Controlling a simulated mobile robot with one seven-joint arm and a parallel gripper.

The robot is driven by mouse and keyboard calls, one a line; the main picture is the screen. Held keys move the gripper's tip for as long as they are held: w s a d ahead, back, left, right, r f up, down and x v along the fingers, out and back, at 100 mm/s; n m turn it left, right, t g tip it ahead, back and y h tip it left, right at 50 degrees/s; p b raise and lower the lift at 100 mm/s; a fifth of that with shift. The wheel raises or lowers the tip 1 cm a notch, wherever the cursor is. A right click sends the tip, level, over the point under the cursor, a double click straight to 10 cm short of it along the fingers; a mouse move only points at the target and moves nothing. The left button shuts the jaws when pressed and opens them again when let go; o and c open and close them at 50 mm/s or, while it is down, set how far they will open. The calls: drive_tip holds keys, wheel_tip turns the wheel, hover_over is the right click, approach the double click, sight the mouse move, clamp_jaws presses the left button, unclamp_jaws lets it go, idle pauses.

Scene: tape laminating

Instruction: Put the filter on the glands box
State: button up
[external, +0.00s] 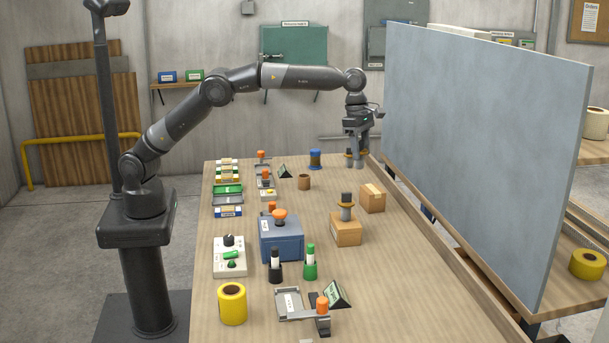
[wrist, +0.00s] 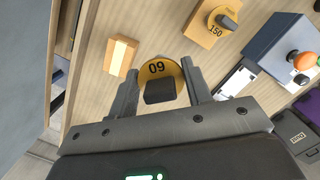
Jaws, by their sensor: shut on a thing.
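My gripper (external: 357,163) is at the far end of the table in the external view, pointing down. In the wrist view its fingers (wrist: 159,84) are shut on a filter (wrist: 163,67), a yellow-orange disc marked 09 or 60 with a black knob. I cannot tell whether the filter touches the table. A similar piece (external: 346,207), marked 150 in the wrist view (wrist: 217,27), stands on a cardboard box (external: 347,232). A second, closed cardboard box (external: 372,198) has a bare top; it also shows in the wrist view (wrist: 121,55). No label identifies the glands box.
A blue-grey box (external: 281,243) with an orange knob stands mid-table. A tall grey panel (external: 470,150) rises along the right. Table space right of the cardboard boxes is clear.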

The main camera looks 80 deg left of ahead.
drive_tip(key=shift+w+a+f, duration=1.3)
drive_tip(key=shift+a+f, duration=0.15)
drive_tip(key=shift+f, duration=0.35)
drive_tip(key=shift+w+a+f, duration=1.3)
drive_tip(key=shift+a+f, duration=0.1)
drive_tip(key=shift+f, duration=0.45)
drive_tip(key=shift+w+a+f, duration=1.3)
drive_tip(key=shift+a+f, duration=0.15)
drive_tip(key=shift+f, duration=0.35)
drive_tip(key=o, duration=1)
drive_tip(key=shift+f, duration=0.15)
